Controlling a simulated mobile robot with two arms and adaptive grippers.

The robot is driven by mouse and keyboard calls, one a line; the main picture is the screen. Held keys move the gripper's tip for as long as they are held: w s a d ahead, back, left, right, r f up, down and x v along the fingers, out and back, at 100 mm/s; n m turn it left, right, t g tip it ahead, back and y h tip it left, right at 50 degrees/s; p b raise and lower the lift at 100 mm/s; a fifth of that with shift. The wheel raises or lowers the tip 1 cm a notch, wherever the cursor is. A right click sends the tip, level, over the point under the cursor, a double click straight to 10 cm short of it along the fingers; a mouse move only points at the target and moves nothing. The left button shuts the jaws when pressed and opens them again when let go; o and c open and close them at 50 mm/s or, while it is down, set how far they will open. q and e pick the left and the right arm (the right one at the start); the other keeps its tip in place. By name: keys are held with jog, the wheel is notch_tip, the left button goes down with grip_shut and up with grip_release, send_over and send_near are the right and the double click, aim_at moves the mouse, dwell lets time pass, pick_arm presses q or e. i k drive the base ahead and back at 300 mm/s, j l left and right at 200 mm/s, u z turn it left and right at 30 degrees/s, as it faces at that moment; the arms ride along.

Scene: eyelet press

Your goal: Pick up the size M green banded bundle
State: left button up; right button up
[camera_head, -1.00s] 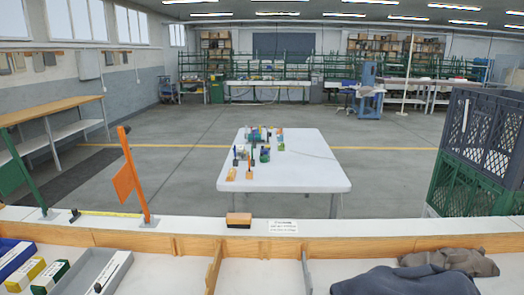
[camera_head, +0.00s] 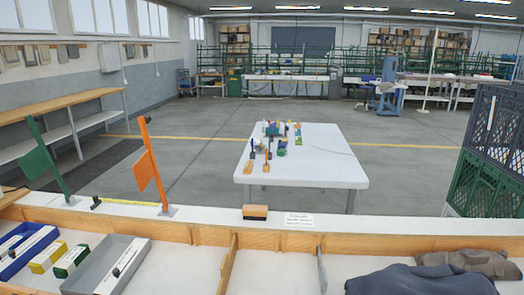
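A small bundle with a green band and white faces (camera_head: 71,261) lies in the wooden-walled bay at the lower left. A similar bundle with a yellow band (camera_head: 48,257) is just left of it. A grey tray (camera_head: 92,277) holding a long white piece is close on its right. I cannot read any size mark on the green bundle. Neither of my grippers shows in the view.
A blue tray (camera_head: 10,268) with white pieces is at the far left. Wooden dividers (camera_head: 228,264) split the bay; dark cloth (camera_head: 420,281) lies at the right. Orange (camera_head: 149,171) and green (camera_head: 38,162) flags stand on the ledge. A white table (camera_head: 305,175) stands beyond.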

aim_at(64, 266)
jog(key=u, duration=1.5)
jog(key=i+j, duration=0.25)
jog(key=i+j+z, duration=0.15)
jog(key=i+j, duration=0.4)
jog(key=j, duration=0.2)
jog(key=i+j+z, duration=0.1)
jog(key=i+j, duration=0.4)
jog(key=j, duration=0.25)
jog(key=i+j+z, duration=0.15)
jog(key=i+j, duration=0.3)
jog(key=j, duration=0.35)
jog(key=i+j+z, duration=0.1)
jog(key=i+j, duration=0.15)
jog(key=j, duration=0.15)
